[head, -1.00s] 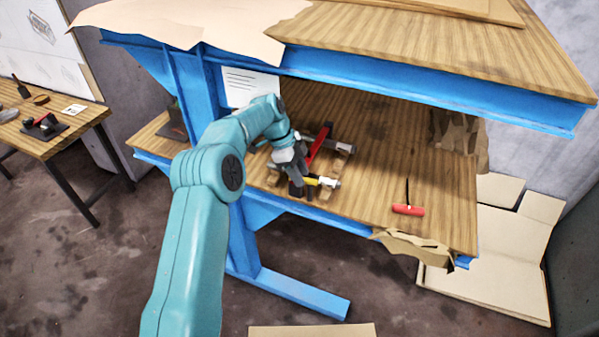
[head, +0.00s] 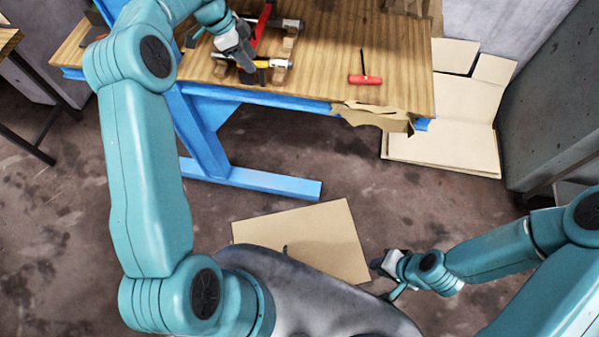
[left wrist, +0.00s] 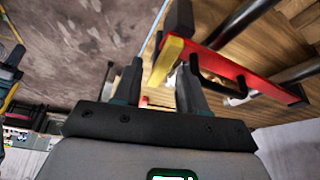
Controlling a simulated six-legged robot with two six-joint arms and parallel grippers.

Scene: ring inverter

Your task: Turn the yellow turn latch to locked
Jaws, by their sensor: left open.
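In the left wrist view the yellow part (left wrist: 168,57) shows beyond the open fingers (left wrist: 158,75), nearer the right finger. The red bar (left wrist: 245,72) runs off to its right. Contact cannot be told, and the latch's angle is unclear. My right gripper (head: 384,264) hangs low, away from the shelf; its jaws are too small to read.
A red-handled tool (head: 365,79) lies on the shelf (head: 330,45) to the right. The shelf has a blue frame edge (head: 200,88). Cardboard (head: 305,235) lies on the floor, with more cardboard (head: 445,120) by the wall. The shelf around the red-handled tool is clear.

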